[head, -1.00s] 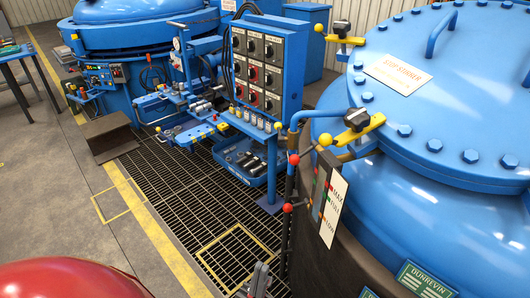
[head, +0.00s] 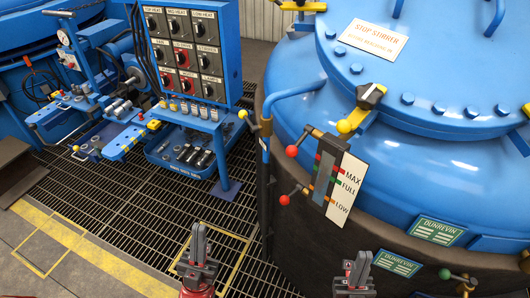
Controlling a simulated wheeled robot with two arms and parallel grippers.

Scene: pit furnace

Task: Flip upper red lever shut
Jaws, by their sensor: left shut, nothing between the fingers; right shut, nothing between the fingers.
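The upper red lever (head: 291,151) has a red ball on a short dark rod that slants down-left from the top of the level gauge. A lower red lever (head: 284,199) juts left from the gauge's bottom in a similar slant. The gauge has a white plate (head: 348,185) marked MAX, FULL and LOW, on the side of the blue furnace. My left gripper (head: 199,232) is shut and empty, below and left of both levers in the picture. My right gripper (head: 359,260) is shut and empty, below the plate. Neither touches a lever.
A bent blue pipe (head: 292,97) and a yellow-knobbed valve (head: 243,114) stand left of the gauge. A control panel (head: 190,48) stands over a tool bench (head: 190,120). A green-knobbed valve (head: 444,273) is at lower right. Grated floor (head: 120,195) is open at left.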

